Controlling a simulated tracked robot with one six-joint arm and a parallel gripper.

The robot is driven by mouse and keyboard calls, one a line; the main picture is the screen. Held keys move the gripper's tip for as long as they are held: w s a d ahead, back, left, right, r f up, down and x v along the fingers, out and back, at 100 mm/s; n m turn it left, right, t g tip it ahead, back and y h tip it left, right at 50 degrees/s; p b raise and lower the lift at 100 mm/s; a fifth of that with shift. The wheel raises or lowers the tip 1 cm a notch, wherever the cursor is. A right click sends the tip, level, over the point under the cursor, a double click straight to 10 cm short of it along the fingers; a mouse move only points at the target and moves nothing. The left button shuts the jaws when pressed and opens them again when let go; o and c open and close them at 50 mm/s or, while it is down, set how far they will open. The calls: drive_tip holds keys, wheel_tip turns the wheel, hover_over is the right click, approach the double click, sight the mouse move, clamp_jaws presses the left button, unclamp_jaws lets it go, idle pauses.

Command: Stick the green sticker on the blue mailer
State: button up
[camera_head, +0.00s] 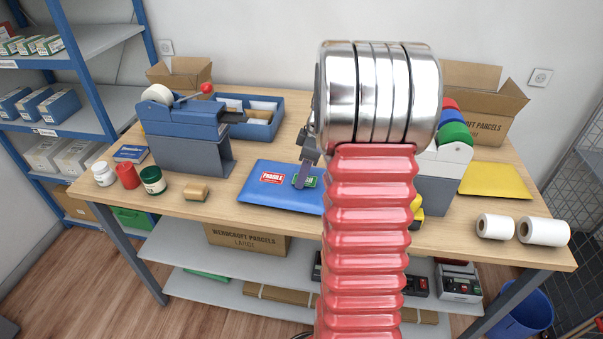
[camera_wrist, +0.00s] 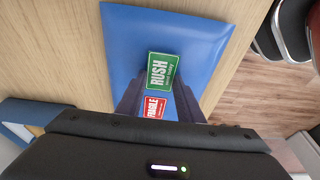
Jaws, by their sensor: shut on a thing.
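The blue mailer (camera_head: 256,194) lies flat on the counter, left of my arm in the head view. It fills the middle of the wrist view (camera_wrist: 124,50). The green RUSH sticker (camera_head: 312,183) is over the right part of the mailer and shows face up in the wrist view (camera_wrist: 163,70). My gripper (camera_wrist: 158,88) is shut on the green sticker, its fingers pointing down at the mailer. In the head view the gripper (camera_head: 304,178) partly covers the sticker. Whether the sticker touches the mailer I cannot tell.
A red FRAGILE sticker (camera_head: 271,178) is on the mailer, beside the green one. A blue tape dispenser (camera_head: 190,125), a blue tray (camera_head: 277,125), small jars (camera_head: 152,180) and a tape roll (camera_head: 196,191) stand to the left. A yellow mailer (camera_head: 495,181) and white rolls (camera_head: 543,232) are right.

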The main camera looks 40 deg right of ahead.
sight(308, 180)
drive_tip(key=o, duration=0.7)
drive_tip(key=shift+o, duration=0.2)
drive_tip(key=shift+r, duration=0.15)
drive_tip(key=shift+v, duration=2.6)
wheel_tip(308, 180, up, 8)
drive_tip(key=shift+s+d, duration=0.15)
drive_tip(key=shift+d, duration=0.05)
